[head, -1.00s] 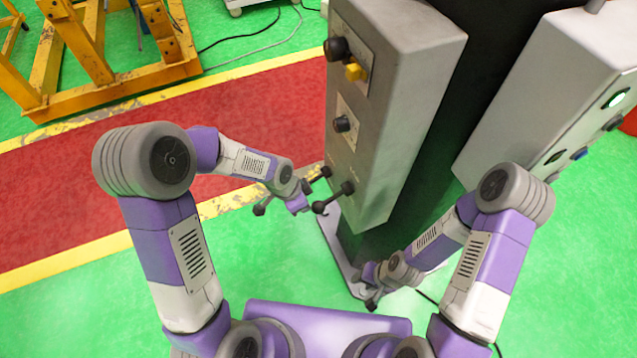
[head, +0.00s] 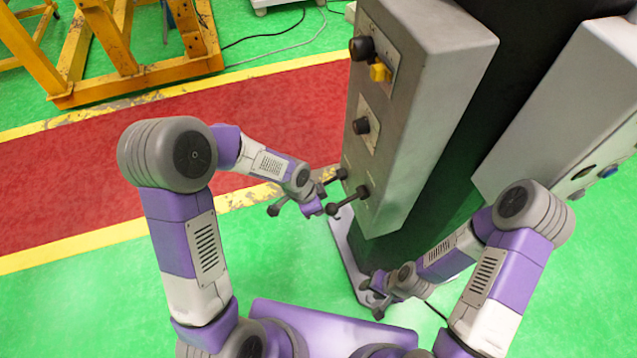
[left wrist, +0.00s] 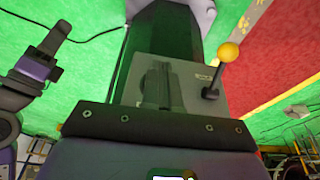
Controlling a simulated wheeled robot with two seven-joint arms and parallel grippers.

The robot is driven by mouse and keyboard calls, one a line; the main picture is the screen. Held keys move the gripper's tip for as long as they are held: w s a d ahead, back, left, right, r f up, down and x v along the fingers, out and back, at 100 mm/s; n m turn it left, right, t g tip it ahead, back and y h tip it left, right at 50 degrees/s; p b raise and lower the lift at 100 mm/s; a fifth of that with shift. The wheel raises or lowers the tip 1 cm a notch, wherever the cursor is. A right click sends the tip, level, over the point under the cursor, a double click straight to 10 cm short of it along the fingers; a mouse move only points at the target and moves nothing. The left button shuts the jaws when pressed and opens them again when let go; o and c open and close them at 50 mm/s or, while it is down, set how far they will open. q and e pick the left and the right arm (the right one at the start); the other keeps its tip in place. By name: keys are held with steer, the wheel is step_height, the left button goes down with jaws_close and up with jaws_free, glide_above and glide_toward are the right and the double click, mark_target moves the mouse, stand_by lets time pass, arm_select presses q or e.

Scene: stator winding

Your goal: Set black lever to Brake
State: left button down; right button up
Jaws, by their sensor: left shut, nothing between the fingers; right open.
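In the head view, a black lever (head: 348,202) with a round dark knob sticks out low on the grey control box. A second dark lever (head: 342,174) sits just behind it. My left gripper (head: 313,207) is beside their outer ends, shut and empty; contact cannot be told. In the left wrist view, my shut left fingers (left wrist: 155,85) overlap a grey panel (left wrist: 205,75). A lever with a yellow ball (left wrist: 228,52) stands right of them, apart. I cannot tell which head-view lever it is. My right gripper (head: 372,292) is open, low near the box's base.
The grey control box (head: 430,120) also carries black knobs (head: 362,48) and a yellow knob (head: 380,73) higher up. Another grey cabinet (head: 560,110) stands at right. A yellow frame (head: 120,60) stands at the back left. The floor left of the box is clear.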

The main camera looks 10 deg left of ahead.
arm_select(q)
steer(key=s+a+r+p, duration=0.5)
steer(key=a+r, duration=0.2)
steer(key=a, duration=0.3)
steer(key=shift+s+r, duration=0.3)
stand_by(0.4)
steer(key=s+d+f+n, duration=0.4)
steer(key=f+n, duration=0.3)
steer(key=f, duration=0.2)
steer(key=s+d+f+n+g+h, duration=0.1)
steer(key=s+d+f+n, duration=0.4)
steer(key=f+n, duration=0.2)
step_height(320, 180, down, 2)
steer(key=shift+s+d+n, duration=0.25)
steer(key=shift+d+n, duration=0.1)
steer(key=shift+n, duration=0.05)
stand_by(1.1)
